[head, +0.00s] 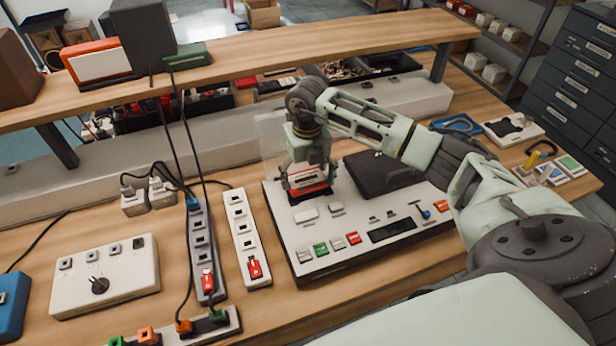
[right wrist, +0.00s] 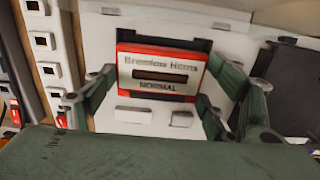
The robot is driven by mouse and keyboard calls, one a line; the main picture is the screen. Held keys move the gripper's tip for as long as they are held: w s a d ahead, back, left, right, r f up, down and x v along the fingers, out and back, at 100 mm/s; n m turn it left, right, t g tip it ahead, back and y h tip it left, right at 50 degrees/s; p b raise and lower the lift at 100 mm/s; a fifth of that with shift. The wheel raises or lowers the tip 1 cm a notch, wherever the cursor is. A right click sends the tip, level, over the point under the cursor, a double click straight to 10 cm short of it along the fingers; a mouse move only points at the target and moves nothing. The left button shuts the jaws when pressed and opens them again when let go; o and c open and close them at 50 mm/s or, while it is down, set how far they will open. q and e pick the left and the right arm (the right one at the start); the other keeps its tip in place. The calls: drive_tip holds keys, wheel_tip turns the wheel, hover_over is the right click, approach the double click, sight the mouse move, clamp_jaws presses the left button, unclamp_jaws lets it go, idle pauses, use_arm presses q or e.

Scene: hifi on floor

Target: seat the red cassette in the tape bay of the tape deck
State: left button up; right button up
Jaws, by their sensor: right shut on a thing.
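The red cassette (head: 307,178) has a white label, which reads "Brandow Horns" or similar and "NORMAL" in the right wrist view (right wrist: 161,72). My right gripper (head: 305,186) is shut on it, with a finger at each side. The white tape deck (head: 345,250) lies on the bench below. The dark tape bay (right wrist: 165,39) shows behind the cassette's upper edge. The cassette is at the bay; I cannot tell whether it is inside or just in front. A clear lid (head: 270,135) stands up behind the gripper. My left gripper is not in view.
A black panel (head: 385,172) is on the deck to the right, with several coloured buttons along the front. A white power strip (head: 246,235) and a grey one with cables stand left of the deck. A wooden shelf (head: 300,50) runs above the back of the bench.

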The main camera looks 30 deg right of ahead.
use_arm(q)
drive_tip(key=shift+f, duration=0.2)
use_arm(e)
drive_tip(key=shift+s+f, duration=0.4)
drive_tip(key=shift+f, duration=0.35)
drive_tip(key=o, duration=1.2)
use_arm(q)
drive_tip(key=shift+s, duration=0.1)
use_arm(e)
drive_tip(key=shift+r, duration=0.2)
drive_tip(key=r, duration=0.2)
drive_tip(key=w+r, duration=0.1)
drive_tip(key=r, duration=0.2)
drive_tip(key=shift+w+d+r, duration=0.2)
drive_tip(key=shift+w+r, duration=0.05)
drive_tip(key=shift+r, duration=0.15)
use_arm(q)
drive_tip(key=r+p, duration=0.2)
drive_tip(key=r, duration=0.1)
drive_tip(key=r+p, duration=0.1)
drive_tip(key=p, duration=0.1)
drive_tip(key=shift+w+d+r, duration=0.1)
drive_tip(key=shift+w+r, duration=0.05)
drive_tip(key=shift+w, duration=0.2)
use_arm(e)
drive_tip(key=r, duration=0.8)
drive_tip(key=s+r, duration=0.1)
drive_tip(key=r, duration=0.4)
drive_tip(key=shift+a, duration=0.2)
